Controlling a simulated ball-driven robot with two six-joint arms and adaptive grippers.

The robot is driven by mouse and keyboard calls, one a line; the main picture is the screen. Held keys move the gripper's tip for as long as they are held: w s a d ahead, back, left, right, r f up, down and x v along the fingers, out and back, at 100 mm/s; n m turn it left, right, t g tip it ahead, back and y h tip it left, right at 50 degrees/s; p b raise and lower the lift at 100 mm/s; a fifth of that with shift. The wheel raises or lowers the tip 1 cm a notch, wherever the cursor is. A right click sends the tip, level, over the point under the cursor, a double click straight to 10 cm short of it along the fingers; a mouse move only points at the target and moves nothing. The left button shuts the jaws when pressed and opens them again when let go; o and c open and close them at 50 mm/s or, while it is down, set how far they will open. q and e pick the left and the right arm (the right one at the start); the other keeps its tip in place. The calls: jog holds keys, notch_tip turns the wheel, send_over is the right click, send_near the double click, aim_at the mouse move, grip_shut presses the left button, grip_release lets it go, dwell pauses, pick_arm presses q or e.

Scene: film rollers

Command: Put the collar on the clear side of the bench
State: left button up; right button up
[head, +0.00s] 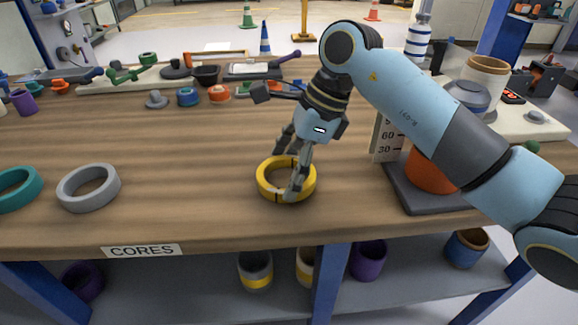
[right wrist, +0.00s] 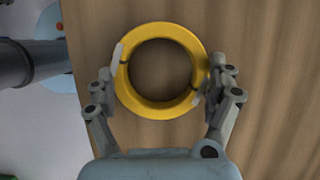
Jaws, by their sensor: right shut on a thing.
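The collar is likely the yellow ring (head: 270,187), at the middle of the bench (head: 200,215) near its front edge. My right gripper (head: 294,180) is shut on the ring, with its fingers at opposite sides of it. In the right wrist view the ring (right wrist: 160,97) sits between the two fingertips (right wrist: 162,78), over the wood. I cannot tell whether the ring touches the bench or is slightly above it. My left gripper is not in view.
A grey ring (head: 88,188) and a teal ring (head: 17,188) lie at the left. A dark base with an orange part (head: 430,172) and a scale board (head: 387,138) stand at the right. Small parts crowd the back. Wood beside the yellow ring is bare.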

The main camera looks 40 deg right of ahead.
jog(key=o, duration=1)
jog(key=shift+c, duration=0.2)
jog(key=shift+d+r, duration=0.1)
jog(key=shift+r, duration=0.25)
jog(key=p+v, duration=0.1)
jog(key=v, duration=1)
jog(key=shift+r, duration=0.2)
jog(key=shift+s, duration=0.15)
